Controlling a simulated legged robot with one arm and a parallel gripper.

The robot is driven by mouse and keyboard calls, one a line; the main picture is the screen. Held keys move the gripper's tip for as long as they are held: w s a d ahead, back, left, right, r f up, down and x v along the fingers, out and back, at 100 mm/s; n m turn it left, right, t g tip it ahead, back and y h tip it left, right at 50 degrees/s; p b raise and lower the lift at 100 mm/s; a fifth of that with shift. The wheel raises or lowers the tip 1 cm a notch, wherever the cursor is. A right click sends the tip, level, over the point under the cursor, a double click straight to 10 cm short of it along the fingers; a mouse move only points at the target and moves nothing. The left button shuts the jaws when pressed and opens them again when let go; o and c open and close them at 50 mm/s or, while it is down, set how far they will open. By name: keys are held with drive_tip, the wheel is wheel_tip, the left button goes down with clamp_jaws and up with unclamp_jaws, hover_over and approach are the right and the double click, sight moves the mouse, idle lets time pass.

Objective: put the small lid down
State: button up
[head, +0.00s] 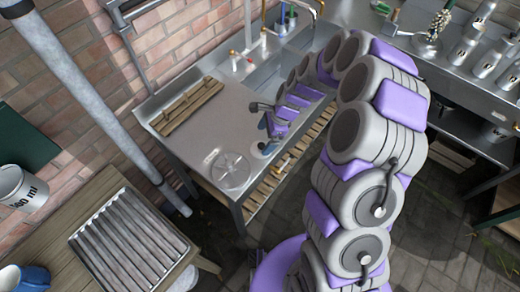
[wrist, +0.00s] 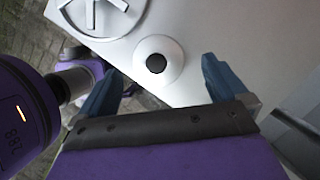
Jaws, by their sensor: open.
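The small lid (wrist: 172,73) is a pale disc with a black knob in the wrist view. It lies on the metal worktop near its front edge. My gripper (wrist: 160,66) is open, with one blue finger on each side of the lid's knob and neither touching it. In the head view my gripper (head: 266,127) is over the worktop's right part, and the small lid (head: 263,149) shows partly just below it.
A larger round lid with spokes (head: 230,171) lies left of the small lid on the worktop (head: 205,131). A wooden slatted rack (head: 187,105) lies at the back, with a sink and taps beyond. A ridged metal tray (head: 130,245) is on the wooden table at lower left.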

sight(261, 145)
drive_tip(key=shift+s+d+b+x, duration=0.15)
drive_tip(key=shift+b+x, duration=0.25)
drive_tip(key=shift+x, duration=0.9)
drive_tip(key=shift+s+d+b+x, duration=0.15)
drive_tip(key=shift+b+x, duration=0.25)
drive_tip(key=shift+x, duration=0.9)
drive_tip(key=shift+w+a, duration=0.1)
drive_tip(key=shift+c, duration=0.2)
drive_tip(key=c, duration=1)
drive_tip(key=shift+r, duration=0.1)
